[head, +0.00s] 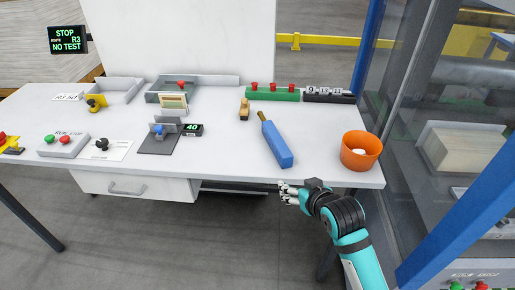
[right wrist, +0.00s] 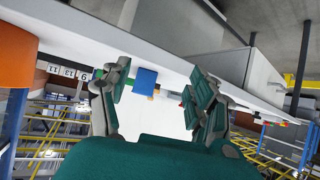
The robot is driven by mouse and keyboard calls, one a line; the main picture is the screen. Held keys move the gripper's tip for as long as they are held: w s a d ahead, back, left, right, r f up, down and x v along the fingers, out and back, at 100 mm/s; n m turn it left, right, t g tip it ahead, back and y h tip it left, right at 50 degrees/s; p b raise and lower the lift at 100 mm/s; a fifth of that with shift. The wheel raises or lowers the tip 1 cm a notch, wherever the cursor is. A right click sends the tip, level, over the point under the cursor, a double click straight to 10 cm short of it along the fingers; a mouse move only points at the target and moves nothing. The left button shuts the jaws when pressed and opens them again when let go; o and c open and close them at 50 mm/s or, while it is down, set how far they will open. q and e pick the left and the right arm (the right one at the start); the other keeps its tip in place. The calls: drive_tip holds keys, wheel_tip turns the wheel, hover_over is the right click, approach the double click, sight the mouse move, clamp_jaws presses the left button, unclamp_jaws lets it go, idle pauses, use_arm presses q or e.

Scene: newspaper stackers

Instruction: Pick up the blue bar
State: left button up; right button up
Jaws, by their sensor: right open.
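My right gripper (head: 288,193) is open and empty, just off the table's front edge, below and slightly right of the bar's near end. It also shows in the right wrist view (right wrist: 158,77), with its fingers apart and not touching the bar. My left gripper is not in view.
An orange bowl (head: 361,152) with something white inside stands at the table's (head: 225,150) right front corner. A green strip with red buttons (head: 272,94) is at the back. A display reading 40 (head: 192,130) stands to the left.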

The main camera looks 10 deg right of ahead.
drive_tip(key=w+r+t, duration=0.2)
drive_tip(key=w+r, duration=0.1)
drive_tip(key=r, duration=0.4)
approach(275, 135)
drive_tip(key=x, duration=0.3)
drive_tip(key=shift+w+a+f+p, duration=0.2)
drive_tip(key=shift+w+f+p, duration=0.1)
drive_tip(key=shift+p, duration=0.1)
drive_tip(key=shift+w+f, duration=0.15)
drive_tip(key=shift+w, duration=0.35)
drive_tip(key=x, duration=0.4)
drive_tip(key=shift+w+d+p, duration=0.2)
drive_tip(key=shift+p, duration=0.1)
drive_tip(key=shift+w+f, duration=0.3)
drive_tip(key=shift+w, duration=0.1)
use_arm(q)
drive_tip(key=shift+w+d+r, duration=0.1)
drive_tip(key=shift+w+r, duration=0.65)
use_arm(e)
drive_tip(key=shift+r, duration=0.1)
clamp_jaws()
